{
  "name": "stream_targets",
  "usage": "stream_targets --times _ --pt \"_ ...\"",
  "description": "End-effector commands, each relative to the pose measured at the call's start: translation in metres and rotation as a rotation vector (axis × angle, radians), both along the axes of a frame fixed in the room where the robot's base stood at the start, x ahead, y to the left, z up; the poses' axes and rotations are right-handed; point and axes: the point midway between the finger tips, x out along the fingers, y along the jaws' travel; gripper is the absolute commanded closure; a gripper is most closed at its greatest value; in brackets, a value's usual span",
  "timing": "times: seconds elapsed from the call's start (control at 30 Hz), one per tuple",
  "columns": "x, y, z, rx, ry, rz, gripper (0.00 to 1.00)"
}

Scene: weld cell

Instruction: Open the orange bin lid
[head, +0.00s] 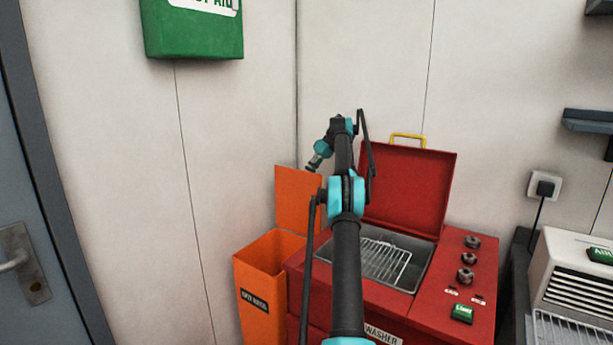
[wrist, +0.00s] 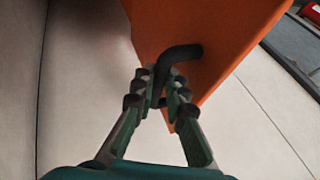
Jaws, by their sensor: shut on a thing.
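The orange bin (head: 255,290) stands left of the red washer, and its open top shows. Its orange lid (head: 298,200) is swung up and stands about upright at the back of the bin. In the wrist view the orange lid (wrist: 205,35) fills the upper middle, with a dark bent handle (wrist: 182,53) on it. My gripper (wrist: 160,88) is shut on this handle, its fingers on both sides of the handle's end. In the head view my gripper (head: 316,160) is at the lid's upper right edge, and the handle is hidden there.
The red washer (head: 470,225) stands close on the right, its own lid (head: 408,185) open and a wire rack (head: 385,262) inside. A wall is close behind the bin. A green first aid box (head: 193,28) hangs above, and a grey door (head: 35,200) is at left.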

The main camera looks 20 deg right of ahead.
Motion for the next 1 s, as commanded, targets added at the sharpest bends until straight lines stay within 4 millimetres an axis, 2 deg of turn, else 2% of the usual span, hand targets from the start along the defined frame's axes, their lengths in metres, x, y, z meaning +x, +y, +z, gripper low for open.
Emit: stream_targets --times 0.57,0.6,0.77,1.0 --pt "0.0013 -0.0008 -0.0030 0.003 0.005 0.002 1.00" --pt "0.0013 -0.0008 -0.0030 0.003 0.005 0.002 0.86" --pt "0.0011 -0.0007 -0.0020 0.004 0.005 0.001 0.66" --pt "0.0008 -0.0007 -0.0010 0.005 0.004 0.001 0.66"
